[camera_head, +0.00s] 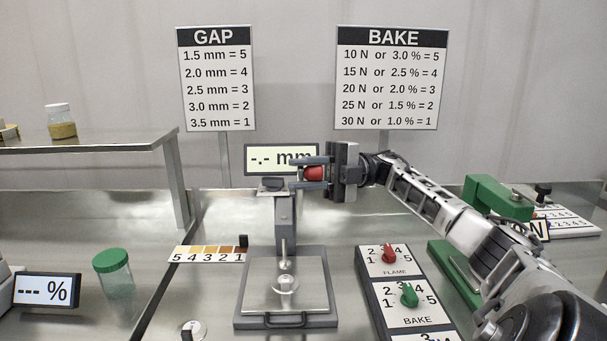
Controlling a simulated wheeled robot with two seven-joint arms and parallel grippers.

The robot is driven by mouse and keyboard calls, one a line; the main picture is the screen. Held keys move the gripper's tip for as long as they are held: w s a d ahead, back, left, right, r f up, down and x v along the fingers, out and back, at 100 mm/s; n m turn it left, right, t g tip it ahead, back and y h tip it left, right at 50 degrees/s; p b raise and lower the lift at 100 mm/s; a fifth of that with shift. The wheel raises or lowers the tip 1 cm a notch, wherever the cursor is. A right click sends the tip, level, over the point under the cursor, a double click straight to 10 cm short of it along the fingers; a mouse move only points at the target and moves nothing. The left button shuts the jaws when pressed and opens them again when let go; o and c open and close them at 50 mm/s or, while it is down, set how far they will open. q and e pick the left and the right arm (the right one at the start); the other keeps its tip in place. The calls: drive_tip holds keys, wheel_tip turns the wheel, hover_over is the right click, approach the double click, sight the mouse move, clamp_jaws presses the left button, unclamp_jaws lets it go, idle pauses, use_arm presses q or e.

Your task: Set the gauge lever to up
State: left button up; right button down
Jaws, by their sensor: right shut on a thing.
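The gauge (284,225) stands in the middle of the steel counter, with a grey upright column, a probe tip pointing down and a square base plate (258,290). Its display (262,158) reads "-.- mm". A red knob (314,174), which appears to be the lever's end, shows at the right of the column top, just below the display. The gripper partly hides the lever and the display's right edge. My left gripper is not in view.
A panel with a red FLAME knob (389,253) and a green BAKE knob (409,295) lies right of the gauge. A colour scale (209,253) and a green-lidded jar (117,281) are left. A green device (497,197) stands behind my right arm. GAP (216,80) and BAKE (391,80) signs stand behind.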

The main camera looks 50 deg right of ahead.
drive_tip(key=c, duration=1.1)
unclamp_jaws()
drive_tip(key=shift+c, duration=0.2)
drive_tip(key=shift+d, duration=0.25)
use_arm(q)
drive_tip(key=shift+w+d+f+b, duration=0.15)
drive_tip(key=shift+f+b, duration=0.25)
drive_tip(key=shift+b, duration=0.65)
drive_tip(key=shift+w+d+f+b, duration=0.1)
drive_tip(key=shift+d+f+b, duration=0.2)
drive_tip(key=shift+b, duration=0.7)
use_arm(e)
drive_tip(key=v, duration=1.1)
drive_tip(key=shift+s+d, duration=0.2)
drive_tip(key=shift+d, duration=0.1)
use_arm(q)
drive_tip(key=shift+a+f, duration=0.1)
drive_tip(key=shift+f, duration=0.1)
